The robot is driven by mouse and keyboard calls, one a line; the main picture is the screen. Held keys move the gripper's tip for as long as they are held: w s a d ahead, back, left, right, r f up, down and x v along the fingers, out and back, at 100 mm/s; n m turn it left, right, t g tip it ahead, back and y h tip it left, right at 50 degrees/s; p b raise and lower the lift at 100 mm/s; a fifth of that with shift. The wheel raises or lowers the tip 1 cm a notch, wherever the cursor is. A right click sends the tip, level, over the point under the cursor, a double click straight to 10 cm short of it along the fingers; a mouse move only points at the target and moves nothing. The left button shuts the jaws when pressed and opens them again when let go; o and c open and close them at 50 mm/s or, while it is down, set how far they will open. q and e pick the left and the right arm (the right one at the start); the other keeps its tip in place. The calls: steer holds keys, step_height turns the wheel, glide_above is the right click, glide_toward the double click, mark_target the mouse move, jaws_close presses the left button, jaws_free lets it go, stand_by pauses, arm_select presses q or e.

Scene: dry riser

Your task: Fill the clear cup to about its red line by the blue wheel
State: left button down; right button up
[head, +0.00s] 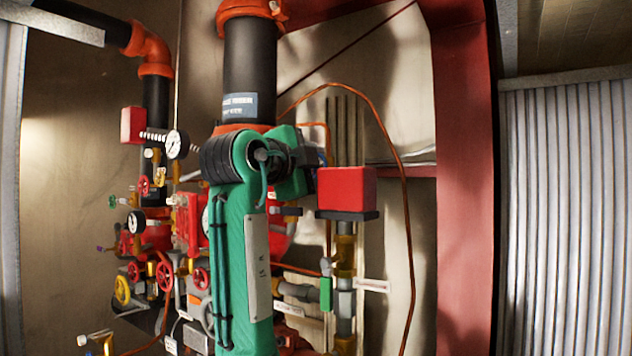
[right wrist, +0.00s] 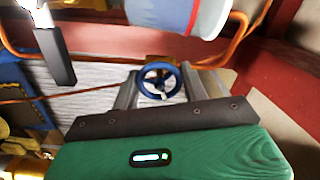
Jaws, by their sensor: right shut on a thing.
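The blue wheel (right wrist: 159,80) shows in the middle of the right wrist view, between the two grey fingers of my right gripper (right wrist: 168,88). The gripper is shut on the wheel. A pale blue-grey cylinder (right wrist: 165,12) with a red band near its right end shows at the top of that view, just beyond the wheel. It may be the clear cup with its red line; I cannot tell its fill level. In the head view my green right arm hides the right gripper, the blue wheel and the cup. My left gripper is not in view.
A copper tube (right wrist: 237,38) curves beside the cylinder. In the head view a black pipe (head: 250,65) rises behind my arm. A red box (head: 346,188) on a valve stands right of my arm. Gauges (head: 177,145) and red wheels (head: 165,275) crowd the left.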

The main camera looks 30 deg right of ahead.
steer(key=shift+m, duration=0.5)
steer(key=o, duration=1)
steer(key=shift+a+f, duration=0.1)
steer(key=b+v, duration=0.6)
steer(key=v, duration=0.7)
steer(key=shift+s+a+b, duration=0.1)
steer(key=shift+a+b, duration=0.2)
